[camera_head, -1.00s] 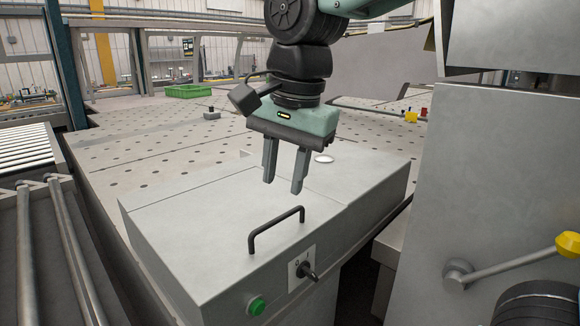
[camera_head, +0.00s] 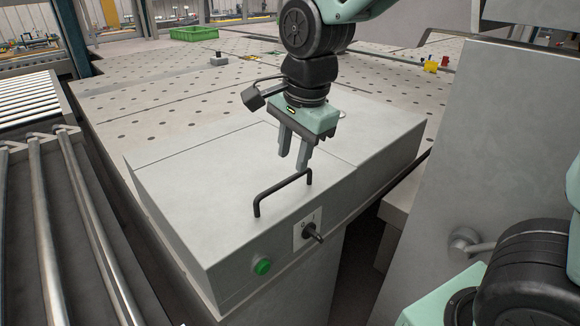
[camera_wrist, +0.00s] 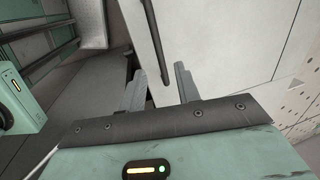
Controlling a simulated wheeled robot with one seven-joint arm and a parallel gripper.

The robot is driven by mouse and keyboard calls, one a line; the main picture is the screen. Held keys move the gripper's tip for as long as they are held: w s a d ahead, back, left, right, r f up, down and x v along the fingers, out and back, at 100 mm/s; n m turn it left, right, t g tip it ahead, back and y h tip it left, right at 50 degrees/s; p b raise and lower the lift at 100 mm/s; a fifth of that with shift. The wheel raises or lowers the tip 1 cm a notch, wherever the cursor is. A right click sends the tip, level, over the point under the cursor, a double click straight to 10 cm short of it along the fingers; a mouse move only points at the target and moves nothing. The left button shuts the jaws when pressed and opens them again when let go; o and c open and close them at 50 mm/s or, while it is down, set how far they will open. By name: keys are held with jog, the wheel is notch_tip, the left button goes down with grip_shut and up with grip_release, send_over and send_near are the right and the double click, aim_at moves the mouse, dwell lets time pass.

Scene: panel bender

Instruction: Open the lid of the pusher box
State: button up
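The pusher box (camera_head: 200,213) is a light grey metal box with its lid (camera_head: 223,172) down. A black bar handle (camera_head: 283,188) stands on the lid near the front edge. My gripper (camera_head: 293,160) is above the lid, just behind the handle's right end in the head view, with its two fingers apart and nothing between them. In the wrist view the fingers (camera_wrist: 161,83) point toward the lid (camera_wrist: 205,45), and the black handle (camera_wrist: 156,40) runs up from between their tips. Whether a finger touches the handle cannot be told.
The box front carries a green button (camera_head: 262,267) and a black rotary switch (camera_head: 311,231). Metal rollers (camera_head: 55,215) lie at the left. A tall grey cabinet (camera_head: 470,150) stands at the right. A perforated table (camera_head: 140,97) spreads behind, with a green crate (camera_head: 194,33).

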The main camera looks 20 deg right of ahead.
aim_at(288, 179)
jog(key=shift+w+a+f, duration=0.1)
jog(key=shift+w+f, duration=0.05)
jog(key=shift+f, duration=0.7)
jog(key=shift+w+a+f, duration=0.1)
jog(key=shift+w+f, duration=0.1)
jog(key=shift+f, duration=0.6)
jog(key=shift+w+f, duration=0.15)
jog(key=shift+f, duration=0.7)
grip_shut()
